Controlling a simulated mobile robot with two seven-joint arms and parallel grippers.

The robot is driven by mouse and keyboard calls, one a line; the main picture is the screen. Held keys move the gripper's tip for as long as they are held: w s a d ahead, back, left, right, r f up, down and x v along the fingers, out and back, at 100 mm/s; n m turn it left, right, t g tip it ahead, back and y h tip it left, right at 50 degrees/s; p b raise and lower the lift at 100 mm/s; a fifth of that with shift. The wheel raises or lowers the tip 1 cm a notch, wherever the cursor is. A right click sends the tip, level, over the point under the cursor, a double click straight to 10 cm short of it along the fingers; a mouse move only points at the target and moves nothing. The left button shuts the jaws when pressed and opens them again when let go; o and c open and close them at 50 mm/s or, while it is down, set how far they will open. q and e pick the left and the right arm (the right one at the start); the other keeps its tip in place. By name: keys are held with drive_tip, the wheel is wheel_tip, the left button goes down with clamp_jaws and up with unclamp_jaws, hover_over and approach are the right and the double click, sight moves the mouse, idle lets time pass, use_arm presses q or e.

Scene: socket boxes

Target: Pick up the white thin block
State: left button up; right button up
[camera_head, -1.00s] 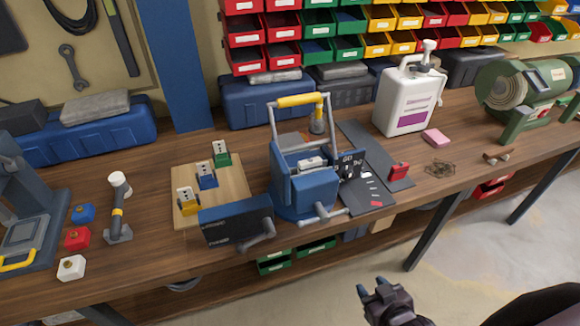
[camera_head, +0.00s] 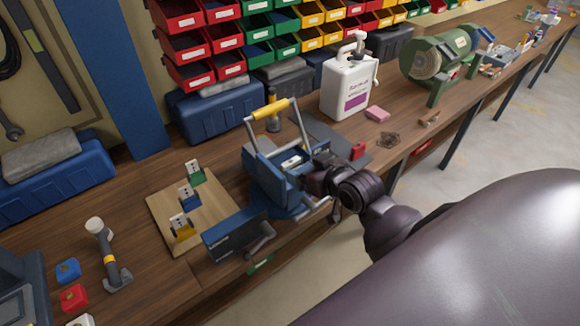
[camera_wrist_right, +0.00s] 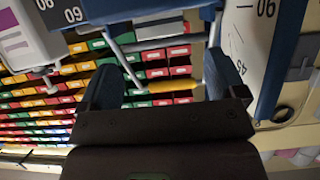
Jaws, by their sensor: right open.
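A small white block (camera_head: 291,160) lies in the top of the blue bench device (camera_head: 270,182), under its yellow-handled lever (camera_head: 270,109). It may be the white thin block. My right gripper (camera_head: 314,172) is at the right side of that device, close to the block. Its fingers are partly hidden in the head view. In the right wrist view the gripper (camera_wrist_right: 165,68) is open, with its two blue fingers wide apart and the yellow handle (camera_wrist_right: 174,85) showing beyond them. I cannot make out the white block there. My left gripper is not in view.
A wooden board (camera_head: 215,212) carries yellow, blue and green sockets with white plates. A dark box with a crank (camera_head: 234,235) stands in front. A white canister (camera_head: 348,88) and pink block (camera_head: 377,114) stand behind right.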

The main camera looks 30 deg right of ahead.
sight(293, 163)
drive_tip(key=shift+f+p+x, duration=0.2)
drive_tip(key=shift+p+x, duration=0.15)
drive_tip(key=shift+x, duration=2.85)
drive_tip(key=shift+s+a, duration=0.1)
drive_tip(key=shift+s, duration=0.05)
drive_tip(key=c, duration=1)
drive_tip(key=shift+c, duration=0.2)
drive_tip(key=shift+r, duration=0.1)
wheel_tip(293, 163, up, 20)
drive_tip(key=shift+s, duration=0.1)
